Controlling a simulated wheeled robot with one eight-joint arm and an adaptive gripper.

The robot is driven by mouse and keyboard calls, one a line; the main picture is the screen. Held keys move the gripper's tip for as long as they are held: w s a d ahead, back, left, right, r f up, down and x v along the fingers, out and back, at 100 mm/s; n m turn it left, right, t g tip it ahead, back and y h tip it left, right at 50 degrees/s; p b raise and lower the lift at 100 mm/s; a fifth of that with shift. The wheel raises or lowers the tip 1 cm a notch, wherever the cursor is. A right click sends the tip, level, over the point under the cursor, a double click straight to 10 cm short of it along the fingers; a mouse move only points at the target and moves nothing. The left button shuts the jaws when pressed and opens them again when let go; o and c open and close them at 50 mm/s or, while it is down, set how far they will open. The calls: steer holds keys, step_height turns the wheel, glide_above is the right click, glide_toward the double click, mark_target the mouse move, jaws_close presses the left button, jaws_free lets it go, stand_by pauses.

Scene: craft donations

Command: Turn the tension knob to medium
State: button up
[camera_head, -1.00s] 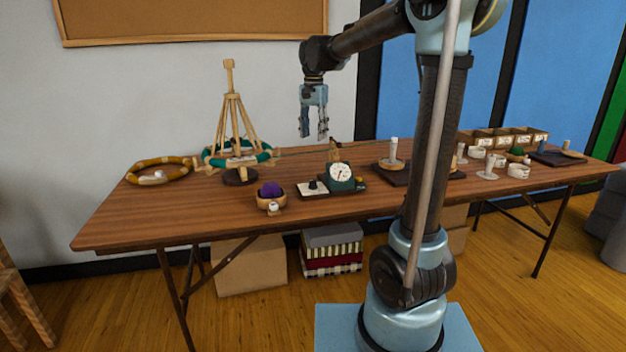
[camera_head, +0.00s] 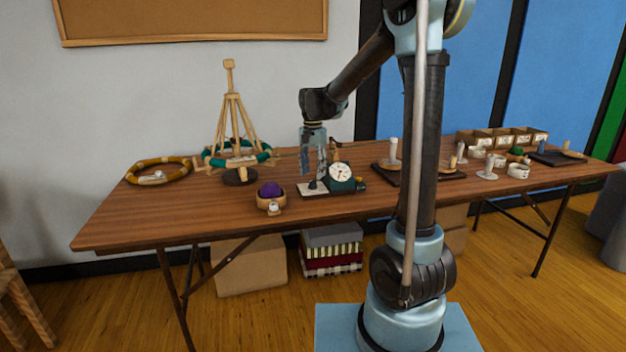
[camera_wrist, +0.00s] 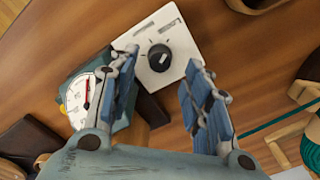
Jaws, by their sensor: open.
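The tension knob (camera_wrist: 160,58) is a round black knob with a light pointer mark, set on a white plate (camera_wrist: 183,44) with printed tick marks. The gauge's white face (camera_wrist: 84,97) shows in the wrist view left of the knob. My gripper (camera_wrist: 157,75) is open and points down over the plate, its fingers on either side of the knob in the picture. In the head view my gripper (camera_head: 314,172) is just above the knob; contact cannot be told.
A wooden bowl with a purple ball (camera_head: 270,190) stands left of the device. A wooden yarn swift (camera_head: 236,130) stands behind it. Cups, trays and a labelled box (camera_head: 503,138) occupy the table's right. The front table strip (camera_head: 180,225) is clear.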

mark_target(313, 180)
steer(key=shift+f, duration=1.7)
steer(key=shift+c, duration=0.4)
jaws_close()
